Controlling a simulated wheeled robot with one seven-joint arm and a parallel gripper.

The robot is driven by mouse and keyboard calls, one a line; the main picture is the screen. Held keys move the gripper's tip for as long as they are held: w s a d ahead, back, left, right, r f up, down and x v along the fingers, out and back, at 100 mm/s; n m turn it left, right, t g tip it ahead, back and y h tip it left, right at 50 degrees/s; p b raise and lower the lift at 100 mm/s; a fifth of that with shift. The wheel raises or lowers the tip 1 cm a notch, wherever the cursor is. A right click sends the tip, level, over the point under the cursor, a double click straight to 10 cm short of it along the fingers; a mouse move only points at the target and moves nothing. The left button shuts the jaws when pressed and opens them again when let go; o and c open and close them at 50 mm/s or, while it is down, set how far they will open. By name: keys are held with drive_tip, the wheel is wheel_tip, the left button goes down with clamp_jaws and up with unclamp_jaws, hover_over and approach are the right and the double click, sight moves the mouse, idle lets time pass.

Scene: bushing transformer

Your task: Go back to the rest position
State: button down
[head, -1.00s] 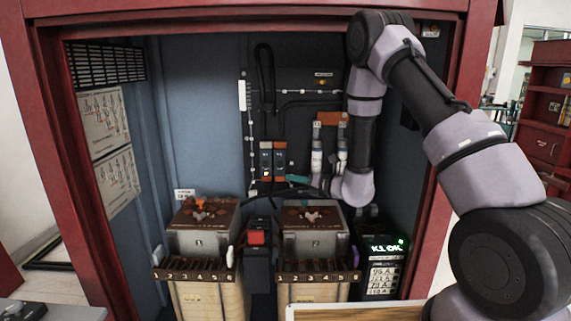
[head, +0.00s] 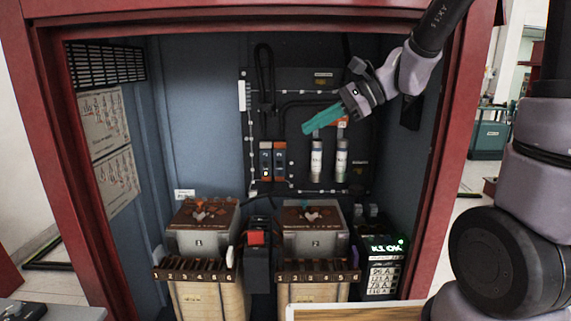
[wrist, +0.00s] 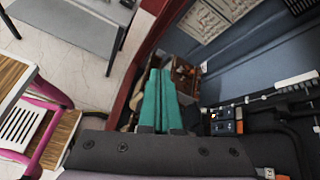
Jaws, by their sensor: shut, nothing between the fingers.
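My gripper (head: 308,129) has teal fingers and is raised inside the upper right of the red-framed cabinet, pointing down and left. Its fingers lie together and hold nothing. It is in front of the dark back panel, above two white cylinders (head: 316,160) (head: 341,160), and overlaps the orange-brown blocks at their tops in the head view. In the wrist view my gripper (wrist: 161,72) shows its two teal fingers side by side, over the transformer area far below. Whether it touches the panel cannot be told.
The cabinet's red frame (head: 452,160) stands close to my arm on the right. Two transformers (head: 200,240) (head: 316,240) with numbered terminal strips stand on the cabinet floor. A display box (head: 385,262) reads "K1 OK". The left half of the cabinet above the transformers is free.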

drive_tip(key=s+d+r+n+t+h, duration=0.3)
drive_tip(key=s+d+n+h, duration=0.1)
drive_tip(key=d, duration=0.5)
drive_tip(key=s+d+r+n+t+h, duration=0.3)
drive_tip(key=s+d+n+h, duration=0.2)
drive_tip(key=d, duration=0.4)
drive_tip(key=shift+s+d+h, duration=0.15)
drive_tip(key=shift+s+h, duration=0.15)
drive_tip(key=shift+s, duration=0.35)
